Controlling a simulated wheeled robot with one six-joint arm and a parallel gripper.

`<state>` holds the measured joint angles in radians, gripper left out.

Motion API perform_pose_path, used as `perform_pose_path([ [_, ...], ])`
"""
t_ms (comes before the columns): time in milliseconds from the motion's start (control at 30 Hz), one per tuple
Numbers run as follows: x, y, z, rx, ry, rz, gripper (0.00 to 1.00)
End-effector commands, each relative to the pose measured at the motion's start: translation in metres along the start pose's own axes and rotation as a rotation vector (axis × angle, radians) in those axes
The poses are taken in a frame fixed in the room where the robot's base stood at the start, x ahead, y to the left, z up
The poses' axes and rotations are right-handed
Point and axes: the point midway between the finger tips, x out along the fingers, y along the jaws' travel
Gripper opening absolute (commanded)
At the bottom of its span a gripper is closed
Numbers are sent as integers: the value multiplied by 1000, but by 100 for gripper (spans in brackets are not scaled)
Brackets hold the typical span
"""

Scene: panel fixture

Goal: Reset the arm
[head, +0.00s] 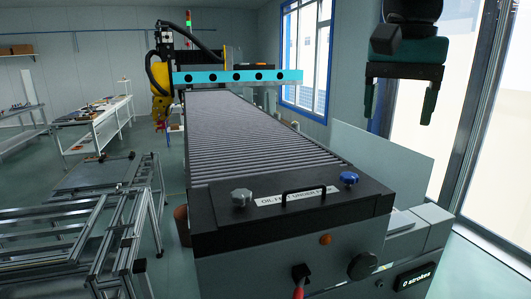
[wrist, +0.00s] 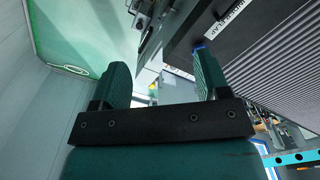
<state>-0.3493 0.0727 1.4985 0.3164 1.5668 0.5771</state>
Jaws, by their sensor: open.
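My gripper (head: 400,103) hangs at the upper right of the head view with its two green fingers apart and nothing between them. It is up and to the right of the panel box, clear of it. In the wrist view, my gripper (wrist: 155,85) also shows open and empty, with the fingers pointing up in the picture. The panel box (head: 230,231) has a dark top with a black handle (head: 303,190), a grey knob (head: 241,197), a blue knob (head: 348,178) and a label. Part of the panel also shows in the wrist view (wrist: 190,32).
A long ribbed bed (head: 255,135) runs back from the panel to a cyan beam (head: 238,76). A pale upright sheet (head: 380,160) stands below my gripper. A counter reading "0 strokes" (head: 415,277) is at lower right. Metal frames (head: 90,225) stand at left.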

Motion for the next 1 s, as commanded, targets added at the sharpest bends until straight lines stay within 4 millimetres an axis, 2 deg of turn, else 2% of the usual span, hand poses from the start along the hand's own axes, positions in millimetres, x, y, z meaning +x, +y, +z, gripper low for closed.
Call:
perform_pose_path([
  [33, 12, 2, 1, -24, 3, 3, 69],
  [167, 30, 6, 3, -91, 16, 5, 69],
  [367, 68, 12, 11, -229, 34, 2, 69],
  [567, 131, 22, 29, -440, 46, -20, 69],
  [667, 173, 29, 46, -576, 47, -50, 69],
  [767, 224, 37, 72, -739, 42, -105, 69],
  [800, 247, 40, 86, -810, 36, -136, 69],
  [900, 297, 49, 124, -967, 25, -227, 69],
  [1000, 327, 56, 154, -1071, 17, -309, 69],
])
